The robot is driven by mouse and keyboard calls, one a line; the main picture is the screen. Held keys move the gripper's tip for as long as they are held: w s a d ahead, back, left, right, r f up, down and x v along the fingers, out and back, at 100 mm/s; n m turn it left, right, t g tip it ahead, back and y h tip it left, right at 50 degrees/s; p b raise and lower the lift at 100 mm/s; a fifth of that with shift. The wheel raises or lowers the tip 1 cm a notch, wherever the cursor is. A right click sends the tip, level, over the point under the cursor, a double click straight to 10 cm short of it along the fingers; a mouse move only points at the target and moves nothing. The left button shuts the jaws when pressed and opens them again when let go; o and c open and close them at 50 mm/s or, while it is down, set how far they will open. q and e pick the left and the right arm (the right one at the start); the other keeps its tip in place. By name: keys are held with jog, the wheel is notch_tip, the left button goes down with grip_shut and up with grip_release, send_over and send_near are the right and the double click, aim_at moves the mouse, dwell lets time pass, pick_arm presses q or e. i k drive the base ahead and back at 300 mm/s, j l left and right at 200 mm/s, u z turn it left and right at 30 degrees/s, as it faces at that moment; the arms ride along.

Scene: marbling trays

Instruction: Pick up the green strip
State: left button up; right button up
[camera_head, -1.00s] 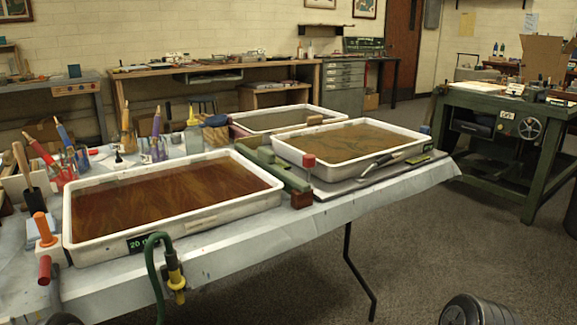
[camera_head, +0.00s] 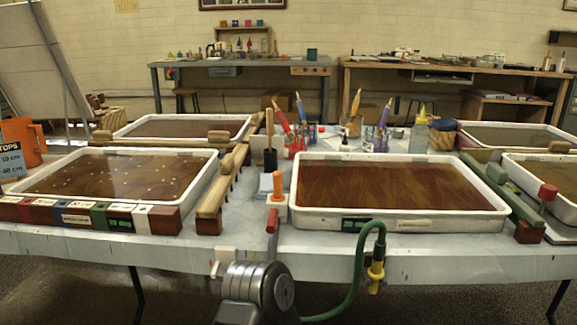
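A long green strip (camera_head: 497,187) lies between the middle tray and the right front tray, running from front to back. Its near end is by a dark red block (camera_head: 529,232). The middle tray (camera_head: 400,222) is white with brown liquid, and the right front tray (camera_head: 566,208) is cut off by the picture's edge. A small green block (camera_head: 100,217) is also in the coloured row before the left front tray (camera_head: 203,163). Neither of my grippers shows; only a grey rounded part, apparently of my arm, is at the bottom.
A tan wooden strip (camera_head: 222,182) lies right of the left front tray. A green hose (camera_head: 357,265) with a yellow fitting hangs at the table's front edge. Jars with tools (camera_head: 375,137) stand behind the middle tray.

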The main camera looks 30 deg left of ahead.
aim_at(495, 177)
jog(key=k+u, duration=0.1)
jog(key=u, duration=0.4)
jog(key=k+u, duration=0.1)
jog(key=u, duration=0.9)
jog(key=k+j+u, duration=0.1)
jog(key=u, duration=0.4)
jog(key=z, duration=1.95)
jog(key=i+l, duration=0.2)
jog(key=l, duration=0.15)
jog(key=i+l, duration=0.2)
jog(key=l, duration=0.2)
jog(key=i+l+u, duration=0.1)
jog(key=u, duration=1.5)
